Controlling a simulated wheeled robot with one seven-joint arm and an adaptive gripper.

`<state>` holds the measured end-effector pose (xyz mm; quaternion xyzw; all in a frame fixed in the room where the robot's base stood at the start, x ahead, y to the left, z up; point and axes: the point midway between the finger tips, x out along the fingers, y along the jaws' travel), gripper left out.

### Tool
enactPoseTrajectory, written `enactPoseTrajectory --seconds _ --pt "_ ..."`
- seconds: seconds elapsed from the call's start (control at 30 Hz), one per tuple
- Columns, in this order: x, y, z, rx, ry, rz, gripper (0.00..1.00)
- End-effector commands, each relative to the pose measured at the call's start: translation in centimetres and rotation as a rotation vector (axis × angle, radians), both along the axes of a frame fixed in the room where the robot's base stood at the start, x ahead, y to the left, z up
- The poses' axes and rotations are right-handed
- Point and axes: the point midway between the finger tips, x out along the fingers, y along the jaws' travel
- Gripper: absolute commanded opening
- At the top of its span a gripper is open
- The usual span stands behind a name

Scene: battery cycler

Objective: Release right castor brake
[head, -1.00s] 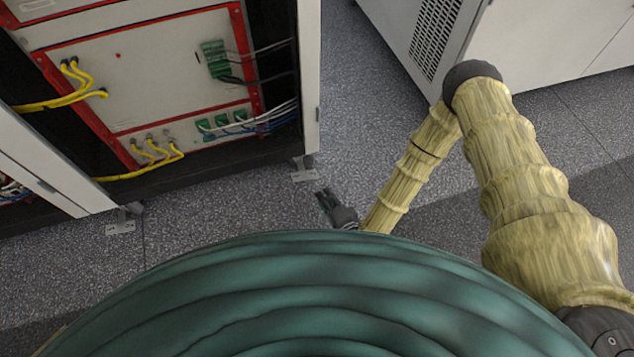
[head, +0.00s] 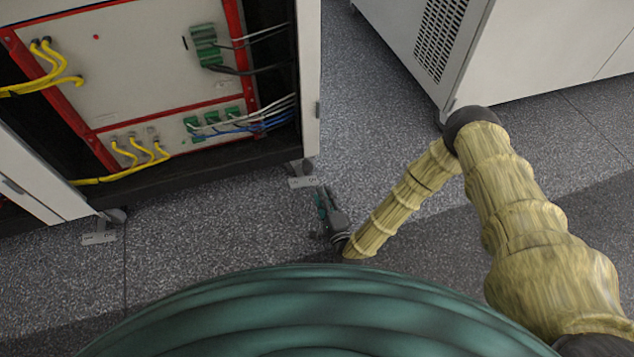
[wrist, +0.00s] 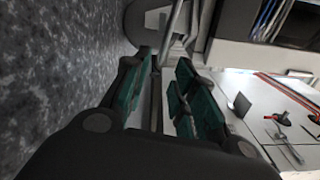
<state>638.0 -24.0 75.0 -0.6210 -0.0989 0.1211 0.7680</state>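The right castor (head: 303,166) is under the front right corner of the open cabinet, with its pale brake plate (head: 303,182) sticking out over the floor. In the wrist view, a dark wheel (wrist: 138,20) and grey metal parts (wrist: 176,30) beside it show just beyond my fingertips. My gripper (head: 323,201) is low over the floor, just in front and to the right of the plate. In the wrist view, my gripper (wrist: 166,78) has its green-padded fingers apart, with nothing clearly held. I cannot tell whether a finger touches the plate.
The left castor (head: 116,215) has a similar plate (head: 98,238). The cabinet (head: 150,70) is open, with yellow cables (head: 50,70) and blue and white wires inside. A vented grey cabinet (head: 430,50) stands at the upper right. The floor (head: 375,120) between the cabinets is clear.

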Motion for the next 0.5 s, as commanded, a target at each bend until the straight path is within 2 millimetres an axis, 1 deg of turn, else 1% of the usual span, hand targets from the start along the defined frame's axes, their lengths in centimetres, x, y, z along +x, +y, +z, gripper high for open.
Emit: enactPoseTrajectory --seconds 0.03,0.2,0.4,0.5 --pt "0.9 0.3 -0.4 0.000 -0.002 0.000 0.27" --pt "3.5 1.1 -0.3 -0.001 -0.002 0.000 0.27" --pt "5.7 1.9 -0.2 -0.002 -0.002 0.001 0.27" --pt "6.4 2.1 -0.2 -0.001 0.000 0.001 0.27"
